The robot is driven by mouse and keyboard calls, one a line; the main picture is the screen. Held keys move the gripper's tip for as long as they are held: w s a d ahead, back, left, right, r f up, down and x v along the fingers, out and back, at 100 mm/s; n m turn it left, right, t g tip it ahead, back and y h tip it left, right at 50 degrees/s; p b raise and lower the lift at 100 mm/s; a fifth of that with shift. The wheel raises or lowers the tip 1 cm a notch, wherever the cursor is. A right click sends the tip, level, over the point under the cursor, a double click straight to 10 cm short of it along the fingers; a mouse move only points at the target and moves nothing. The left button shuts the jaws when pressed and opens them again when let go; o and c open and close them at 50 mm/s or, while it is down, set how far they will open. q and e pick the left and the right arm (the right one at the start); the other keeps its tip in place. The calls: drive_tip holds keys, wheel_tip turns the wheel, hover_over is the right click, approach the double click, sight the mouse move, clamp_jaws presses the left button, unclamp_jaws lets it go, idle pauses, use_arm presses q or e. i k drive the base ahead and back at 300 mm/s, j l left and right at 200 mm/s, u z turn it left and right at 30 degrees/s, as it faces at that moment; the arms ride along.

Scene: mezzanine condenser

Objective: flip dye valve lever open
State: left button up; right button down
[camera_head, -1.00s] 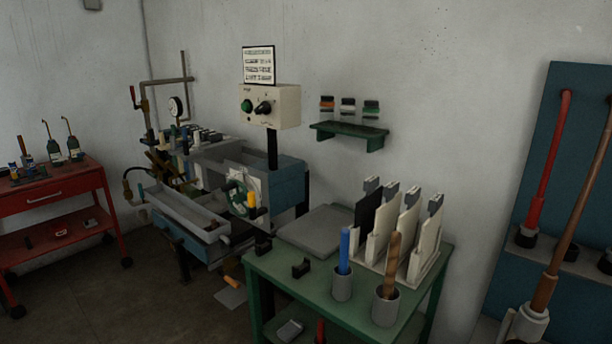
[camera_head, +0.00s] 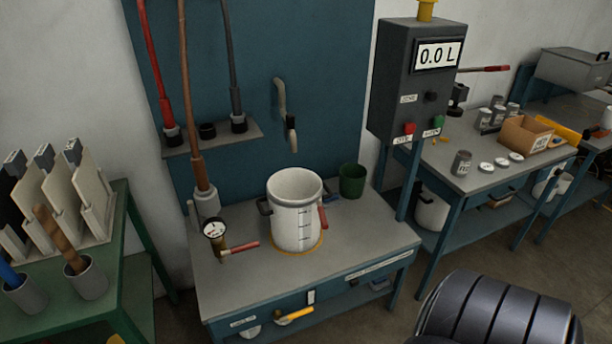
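A valve with a red lever (camera_head: 243,247) sits at the left of the grey dye bench (camera_head: 345,258), below a round white gauge (camera_head: 214,229). The lever sticks out sideways to the right, about level. A brown hose (camera_head: 187,95) comes down to a grey fitting (camera_head: 205,204) just behind the gauge. A white graduated pot (camera_head: 295,212) stands upright on an orange ring to the right of the lever, with a gap between them. Neither of my grippers is in view.
A grey meter box (camera_head: 418,80) reading 0.0 L stands on posts at the bench's right. A green cup (camera_head: 352,181) is behind the pot. A green table (camera_head: 130,245) with boards and tool cups stands left. The bench front is clear.

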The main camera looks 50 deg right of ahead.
sight(247, 246)
drive_tip(key=z, duration=0.95)
